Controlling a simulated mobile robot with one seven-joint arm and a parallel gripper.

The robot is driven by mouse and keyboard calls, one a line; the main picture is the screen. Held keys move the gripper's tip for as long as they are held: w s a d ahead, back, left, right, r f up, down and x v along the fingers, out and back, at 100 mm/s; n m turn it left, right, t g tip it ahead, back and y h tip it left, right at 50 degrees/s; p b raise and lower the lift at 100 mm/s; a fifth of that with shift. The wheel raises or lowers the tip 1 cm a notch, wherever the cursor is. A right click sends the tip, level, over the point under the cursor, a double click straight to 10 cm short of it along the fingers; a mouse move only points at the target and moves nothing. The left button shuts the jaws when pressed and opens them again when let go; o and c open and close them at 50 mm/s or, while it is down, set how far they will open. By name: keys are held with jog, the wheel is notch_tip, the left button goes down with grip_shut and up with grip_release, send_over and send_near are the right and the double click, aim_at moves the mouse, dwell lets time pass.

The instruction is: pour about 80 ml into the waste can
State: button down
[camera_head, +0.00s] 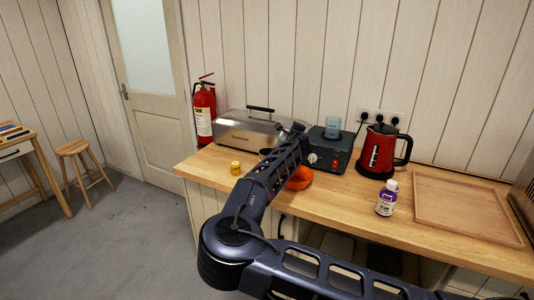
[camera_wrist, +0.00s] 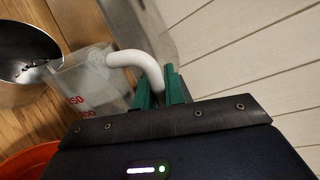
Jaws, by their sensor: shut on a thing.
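In the wrist view my gripper (camera_wrist: 161,88) has green fingertips shut on the white curved handle (camera_wrist: 138,60) of a clear jug (camera_wrist: 95,80) with red markings. The jug's far end reaches the near rim of a round metal can (camera_wrist: 50,82), which looks like the waste can. Dark specks show inside the can. I cannot tell the liquid level in the jug, or whether any is flowing. In the head view my arm reaches over the counter, and the jug and gripper are not clearly seen behind it.
An orange object (camera_head: 299,179) sits beside my arm, its rim (camera_wrist: 28,160) also in the wrist view. A dark machine (camera_head: 329,152), red kettle (camera_head: 378,152), purple bottle (camera_head: 387,200) and wooden tray (camera_head: 468,208) stand right.

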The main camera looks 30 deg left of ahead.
jog(key=shift+s+a+r+n, duration=0.15)
jog(key=shift+a+r+n, duration=0.1)
jog(key=shift+a+n, duration=0.05)
dwell(0.5)
jog(key=shift+d+f, duration=0.1)
jog(key=shift+d, duration=0.2)
jog(key=d+f+m, duration=0.1)
jog(key=w+d+f+m, duration=0.1)
jog(key=f+m, duration=0.1)
jog(key=shift+w+m+y, duration=0.1)
jog(key=shift+m+y, duration=0.2)
jog(key=shift+y, duration=0.1)
jog(key=m, duration=0.1)
jog(key=d+m, duration=0.1)
jog(key=shift+w+m+y, duration=0.2)
jog(key=shift+m+y, duration=0.1)
jog(key=shift+y, duration=0.1)
jog(key=shift+w+d+r+m, duration=0.35)
jog(key=shift+d+r+m, duration=0.35)
jog(key=shift+d, duration=0.15)
